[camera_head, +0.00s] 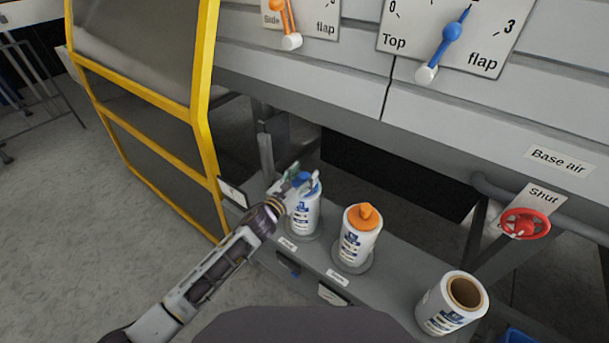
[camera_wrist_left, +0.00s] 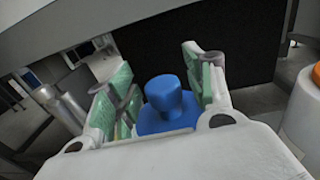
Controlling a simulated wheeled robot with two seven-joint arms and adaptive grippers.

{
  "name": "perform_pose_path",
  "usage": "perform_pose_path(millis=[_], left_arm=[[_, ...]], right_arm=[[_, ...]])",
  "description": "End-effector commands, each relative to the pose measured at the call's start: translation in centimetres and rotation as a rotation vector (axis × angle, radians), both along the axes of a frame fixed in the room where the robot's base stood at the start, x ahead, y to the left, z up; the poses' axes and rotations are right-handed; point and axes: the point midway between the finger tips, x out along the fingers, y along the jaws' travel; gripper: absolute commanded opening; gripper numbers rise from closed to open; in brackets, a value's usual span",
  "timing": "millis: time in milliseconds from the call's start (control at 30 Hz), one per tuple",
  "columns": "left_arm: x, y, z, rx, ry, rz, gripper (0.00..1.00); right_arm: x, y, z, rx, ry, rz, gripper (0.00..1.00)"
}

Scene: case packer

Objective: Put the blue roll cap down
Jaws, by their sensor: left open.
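The blue roll cap (camera_head: 307,183) sits on top of the leftmost white roll (camera_head: 303,212), which stands on the grey ledge. In the left wrist view the blue cap (camera_wrist_left: 166,104) shows its knob between the green-padded fingers. My left gripper (camera_head: 299,181) is at the cap, its fingers open on both sides of it with gaps visible. It partly hides the cap in the head view. My right gripper is not in view.
A roll with an orange cap (camera_head: 360,233) stands in the middle of the ledge (camera_head: 401,281). An uncapped roll (camera_head: 450,303) stands at the right. A red valve wheel (camera_head: 525,224) and a yellow-framed guard (camera_head: 203,130) flank the ledge. Panel levers are above.

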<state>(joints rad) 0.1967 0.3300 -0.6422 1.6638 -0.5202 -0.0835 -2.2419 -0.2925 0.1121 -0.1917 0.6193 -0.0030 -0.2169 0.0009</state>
Motion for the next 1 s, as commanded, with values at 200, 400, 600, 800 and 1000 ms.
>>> perform_pose_path(millis=[200,400,600,800,1000], left_arm=[[-1.8,1.2,-0.2,0.001,0.002,0.001,0.53],[-3.6,2.3,-0.2,0.001,0.002,0.0,0.53],[-5.2,3.4,-0.2,0.001,0.002,0.001,0.53],[-6.8,4.4,-0.2,0.001,0.002,0.0,0.53],[-8.3,5.3,-0.2,0.0,0.002,0.0,0.53]], right_arm=[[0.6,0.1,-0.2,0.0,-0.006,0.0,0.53],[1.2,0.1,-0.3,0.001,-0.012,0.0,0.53],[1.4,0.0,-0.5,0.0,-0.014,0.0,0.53],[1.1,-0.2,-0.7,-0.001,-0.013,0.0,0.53],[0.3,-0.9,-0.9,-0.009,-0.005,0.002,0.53]])
